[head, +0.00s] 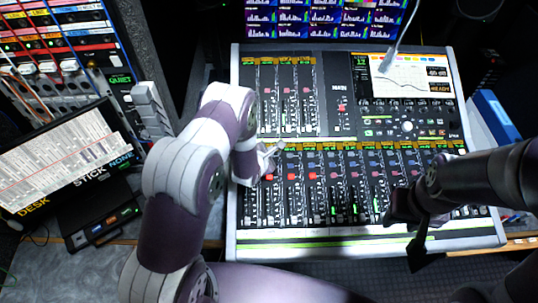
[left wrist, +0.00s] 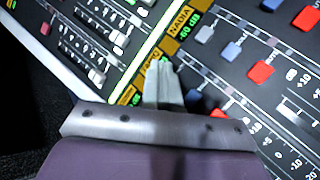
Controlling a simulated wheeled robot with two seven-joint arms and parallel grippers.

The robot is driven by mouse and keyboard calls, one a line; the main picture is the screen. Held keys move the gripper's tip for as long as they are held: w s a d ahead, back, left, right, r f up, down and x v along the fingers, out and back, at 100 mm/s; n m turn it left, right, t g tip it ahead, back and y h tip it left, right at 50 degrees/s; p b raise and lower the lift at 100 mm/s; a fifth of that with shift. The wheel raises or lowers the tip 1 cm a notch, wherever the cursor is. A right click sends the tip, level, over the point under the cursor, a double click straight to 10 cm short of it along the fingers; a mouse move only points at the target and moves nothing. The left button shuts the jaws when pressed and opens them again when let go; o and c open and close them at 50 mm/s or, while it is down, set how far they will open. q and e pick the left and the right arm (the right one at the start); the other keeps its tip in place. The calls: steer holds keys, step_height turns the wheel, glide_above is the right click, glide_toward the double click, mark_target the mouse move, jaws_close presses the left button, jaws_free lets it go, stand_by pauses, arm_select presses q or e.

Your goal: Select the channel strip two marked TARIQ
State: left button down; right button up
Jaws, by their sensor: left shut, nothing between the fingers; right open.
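The mixing console (head: 240,225) has a lower bank of channel strips with yellow name labels along its top. In the left wrist view one label reads NADIA (left wrist: 180,20). The neighbouring yellow label (left wrist: 151,63) is partly covered by my left gripper (left wrist: 163,75) and hard to read. My left gripper, also in the head view (head: 271,158), is shut and empty at the upper left of this bank, beside the label. A grey-blue button (left wrist: 193,97) shows beside its fingers; contact cannot be told. My right gripper (head: 405,232) is open over the bank's lower right.
A rack of patch modules (head: 70,65) and a tilted label screen (head: 62,160) stand at the left. A microphone-like stalk (head: 388,60) reaches over the console's display (head: 408,80). A blue box (head: 492,115) lies at the right.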

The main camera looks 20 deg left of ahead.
stand_by(0.7)
arm_select(q)
steer(key=shift+f+b, duration=0.4)
steer(key=shift+b, duration=0.1)
steer(key=shift+w+f+b, duration=0.1)
steer(key=shift+f+b, duration=0.3)
steer(key=shift+b, duration=0.05)
stand_by(0.3)
stand_by(0.4)
steer(key=shift+r+p, duration=0.65)
steer(key=shift+r, duration=0.15)
steer(key=r+p, duration=0.2)
steer(key=r, duration=0.1)
steer(key=s+r+p, duration=0.1)
steer(key=r+p, duration=0.1)
steer(key=shift+d, duration=0.1)
